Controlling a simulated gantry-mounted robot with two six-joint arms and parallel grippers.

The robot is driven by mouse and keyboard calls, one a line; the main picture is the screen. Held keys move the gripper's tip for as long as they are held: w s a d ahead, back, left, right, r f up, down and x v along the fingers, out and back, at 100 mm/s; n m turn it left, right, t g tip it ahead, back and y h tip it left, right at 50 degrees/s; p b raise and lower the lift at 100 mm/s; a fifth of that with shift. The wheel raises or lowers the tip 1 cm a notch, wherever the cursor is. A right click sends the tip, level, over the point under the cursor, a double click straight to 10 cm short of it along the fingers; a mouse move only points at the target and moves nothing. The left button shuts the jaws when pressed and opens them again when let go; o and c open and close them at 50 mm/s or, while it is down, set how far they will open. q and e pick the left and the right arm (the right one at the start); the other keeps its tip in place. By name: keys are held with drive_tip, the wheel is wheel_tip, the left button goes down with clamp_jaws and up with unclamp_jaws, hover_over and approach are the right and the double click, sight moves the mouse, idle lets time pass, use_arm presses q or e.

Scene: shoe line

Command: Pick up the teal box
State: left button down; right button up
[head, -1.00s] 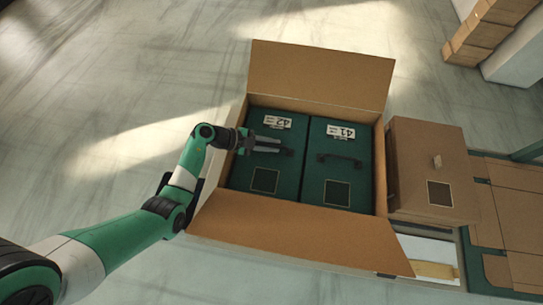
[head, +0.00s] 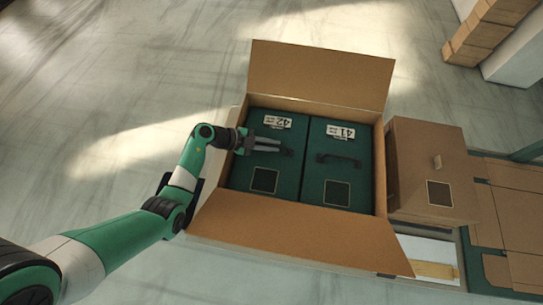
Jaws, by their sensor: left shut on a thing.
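Two dark teal boxes stand side by side in an open cardboard carton (head: 315,79). The left teal box (head: 288,178) has a white label reading 42 and a dark handle (head: 288,152) on its top. The right teal box (head: 350,180) has a label reading 41 and its own handle. My left gripper (head: 279,146) reaches in over the carton's left side and is shut on the left box's handle. Its fingers partly hide that handle. The left box still sits level with the right one inside the carton. My right gripper is not in view.
A closed brown box (head: 425,160) stands right beside the carton. Flat cardboard pieces (head: 519,205) lie farther right. Stacked brown boxes (head: 490,27) are at the top right. The carton's flaps are spread open. The floor (head: 110,100) to the left is clear.

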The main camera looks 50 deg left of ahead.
use_arm(q)
drive_tip(key=shift+r, duration=0.25)
idle(0.7)
wheel_tip(320, 180, up, 28)
drive_tip(key=p, duration=1.1)
drive_tip(key=shift+f+p, duration=0.15)
drive_tip(key=shift+p, duration=0.25)
